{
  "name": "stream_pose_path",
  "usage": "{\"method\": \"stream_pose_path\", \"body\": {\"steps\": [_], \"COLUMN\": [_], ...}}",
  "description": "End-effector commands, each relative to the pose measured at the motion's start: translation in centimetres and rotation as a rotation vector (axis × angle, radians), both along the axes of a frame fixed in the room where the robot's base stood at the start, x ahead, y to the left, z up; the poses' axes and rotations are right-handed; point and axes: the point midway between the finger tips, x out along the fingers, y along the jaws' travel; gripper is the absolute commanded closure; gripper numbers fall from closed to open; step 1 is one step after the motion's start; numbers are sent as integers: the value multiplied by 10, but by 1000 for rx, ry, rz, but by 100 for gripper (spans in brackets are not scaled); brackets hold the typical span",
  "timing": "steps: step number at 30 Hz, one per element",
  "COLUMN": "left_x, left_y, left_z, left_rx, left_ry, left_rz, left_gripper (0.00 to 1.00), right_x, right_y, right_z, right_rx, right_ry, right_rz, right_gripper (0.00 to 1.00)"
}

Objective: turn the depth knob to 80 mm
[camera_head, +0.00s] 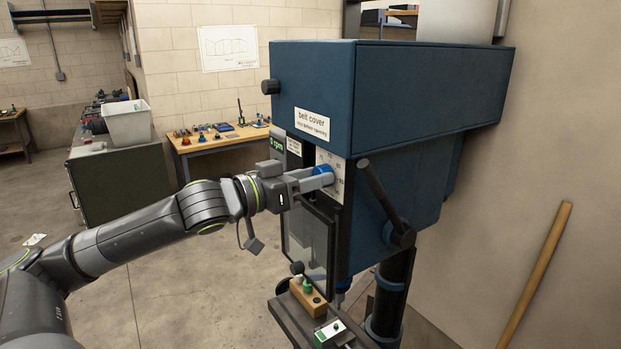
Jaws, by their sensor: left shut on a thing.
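The blue depth knob (324,171) sits on a white dial plate (337,189) on the front of the blue drill press head (400,95). My left gripper (318,179) is shut on the knob, with its fingers reaching in from the left. The fingers and the knob cover part of the dial, and the scale numbers are too small to read. A green "0 rpm" display (277,145) is on the panel left of the dial. My right gripper is not in view.
A black feed lever (382,197) slants down just right of the dial. A clear guard (309,240) hangs below the head. The drill table (345,333) holds a wooden block (306,297). A workbench (222,138) and a green cabinet (110,180) stand behind.

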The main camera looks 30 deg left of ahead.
Motion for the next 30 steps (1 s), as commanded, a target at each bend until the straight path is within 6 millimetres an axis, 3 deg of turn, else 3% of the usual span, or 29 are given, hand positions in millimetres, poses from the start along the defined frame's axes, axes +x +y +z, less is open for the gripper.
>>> {"method": "stream_pose_path", "body": {"steps": [8, 30], "left_x": [0, -1], "left_y": [0, -2], "left_z": [-1, -2], "left_rx": [163, 807], "left_ry": [-65, -332], "left_rz": [1, 1], "left_gripper": [85, 85], "right_x": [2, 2], "right_y": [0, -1], "right_z": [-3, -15], "right_rx": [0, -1], "right_ry": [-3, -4], "right_rz": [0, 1], "right_gripper": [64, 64]}}
